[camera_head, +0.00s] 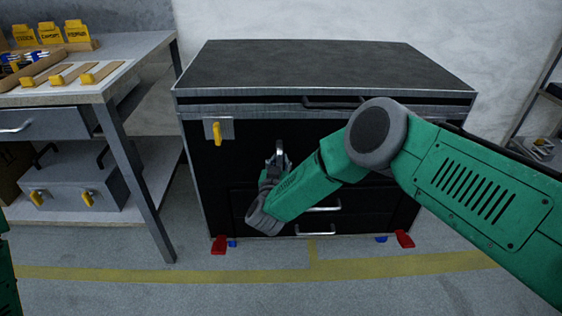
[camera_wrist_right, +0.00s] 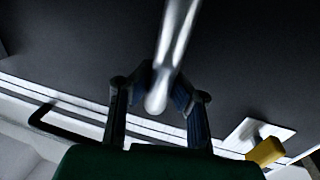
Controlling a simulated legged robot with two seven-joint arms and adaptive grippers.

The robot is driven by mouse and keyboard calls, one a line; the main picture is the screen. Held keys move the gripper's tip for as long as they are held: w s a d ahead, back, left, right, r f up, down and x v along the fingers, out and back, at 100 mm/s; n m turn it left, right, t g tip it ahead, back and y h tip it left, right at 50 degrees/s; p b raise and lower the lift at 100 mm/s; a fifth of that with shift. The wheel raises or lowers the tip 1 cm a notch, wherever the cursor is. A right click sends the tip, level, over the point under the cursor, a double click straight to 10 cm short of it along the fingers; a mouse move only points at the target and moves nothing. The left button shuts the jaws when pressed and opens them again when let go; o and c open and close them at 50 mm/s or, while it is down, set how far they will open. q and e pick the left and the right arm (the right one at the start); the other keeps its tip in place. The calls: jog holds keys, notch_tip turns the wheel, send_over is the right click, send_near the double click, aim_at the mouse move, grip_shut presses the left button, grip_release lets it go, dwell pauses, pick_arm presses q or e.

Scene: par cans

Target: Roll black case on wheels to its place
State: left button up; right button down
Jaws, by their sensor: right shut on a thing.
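The black case (camera_head: 320,66) stands upright against the light wall, with metal edges and drawers in its front. Red and blue pieces (camera_head: 218,246) show at its base; the wheels are hard to make out. My right gripper (camera_head: 279,160) is at the case's front, shut on a silver handle (camera_wrist_right: 176,45) that lies between its fingers in the right wrist view. My right forearm hides part of the front. My left gripper is not in view.
A workbench (camera_head: 113,88) with tools stands close at the left, a grey box (camera_head: 75,184) on its lower shelf. Yellow floor lines (camera_head: 180,274) run before the case. A shelf unit (camera_head: 541,110) is at the right edge. The visible front floor is clear.

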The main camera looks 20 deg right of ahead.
jog(key=shift+s+d+f, duration=0.4)
jog(key=shift+d, duration=0.3)
jog(key=shift+s, duration=0.1)
jog(key=shift+a, duration=0.2)
jog(key=c, duration=1.4)
grip_release()
jog(key=shift+a, duration=0.5)
jog(key=shift+w+a+r, duration=0.15)
jog(key=shift+w+r, duration=0.05)
jog(key=shift+d, duration=0.25)
jog(key=shift+s, duration=0.45)
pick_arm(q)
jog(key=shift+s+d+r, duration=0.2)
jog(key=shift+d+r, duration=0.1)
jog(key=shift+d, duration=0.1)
pick_arm(e)
jog(key=shift+a+v, duration=0.15)
jog(key=shift+v, duration=2.65)
jog(key=shift+a+v, duration=0.2)
jog(key=shift+v, duration=2.65)
